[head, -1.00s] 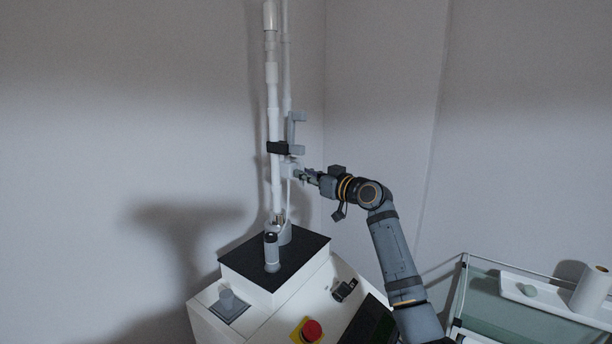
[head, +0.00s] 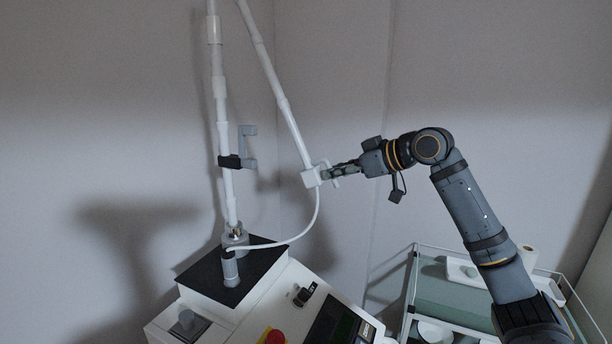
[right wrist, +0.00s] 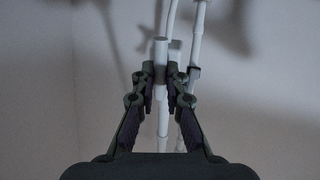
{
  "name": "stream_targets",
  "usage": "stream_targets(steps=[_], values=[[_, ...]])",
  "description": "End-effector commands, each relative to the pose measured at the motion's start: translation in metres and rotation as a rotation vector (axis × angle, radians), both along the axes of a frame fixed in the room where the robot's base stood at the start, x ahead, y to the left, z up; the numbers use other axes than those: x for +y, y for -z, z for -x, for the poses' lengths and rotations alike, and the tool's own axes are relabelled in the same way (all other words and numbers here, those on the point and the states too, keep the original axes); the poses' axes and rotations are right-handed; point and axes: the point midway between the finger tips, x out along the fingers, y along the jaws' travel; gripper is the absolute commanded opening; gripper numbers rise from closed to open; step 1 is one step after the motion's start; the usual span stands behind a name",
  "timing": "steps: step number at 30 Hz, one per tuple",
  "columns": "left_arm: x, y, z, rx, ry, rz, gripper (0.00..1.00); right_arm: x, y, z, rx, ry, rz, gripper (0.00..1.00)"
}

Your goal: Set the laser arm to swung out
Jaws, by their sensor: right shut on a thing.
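The laser arm is a white jointed tube. Its outer segment (head: 283,101) slants down to the right, away from the upright post (head: 222,120), and ends in a white handpiece (head: 311,178). My right gripper (head: 331,174) is shut on the handpiece end of the arm. In the right wrist view the fingers (right wrist: 161,83) close on both sides of a white upright piece (right wrist: 160,54). A grey bracket (head: 247,148) on the post's black clamp is empty. A thin white cable hangs from the handpiece to the post's base. My left gripper is not in view.
The white console (head: 236,318) carries a black top plate, a red emergency button (head: 274,337), a key switch (head: 302,296) and a dark screen. A trolley (head: 450,300) with a tray and paper roll stands right. Walls are behind; air between post and gripper is free.

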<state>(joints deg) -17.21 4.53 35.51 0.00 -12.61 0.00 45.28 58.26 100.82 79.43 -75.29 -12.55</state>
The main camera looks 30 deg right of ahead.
Motion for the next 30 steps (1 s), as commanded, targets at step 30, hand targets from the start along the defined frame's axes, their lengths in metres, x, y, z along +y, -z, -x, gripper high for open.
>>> stream_targets(steps=[30], values=[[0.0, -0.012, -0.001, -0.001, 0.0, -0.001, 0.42, -0.025, -0.029, 0.031, 0.066, 0.0, 0.054, 0.35]])
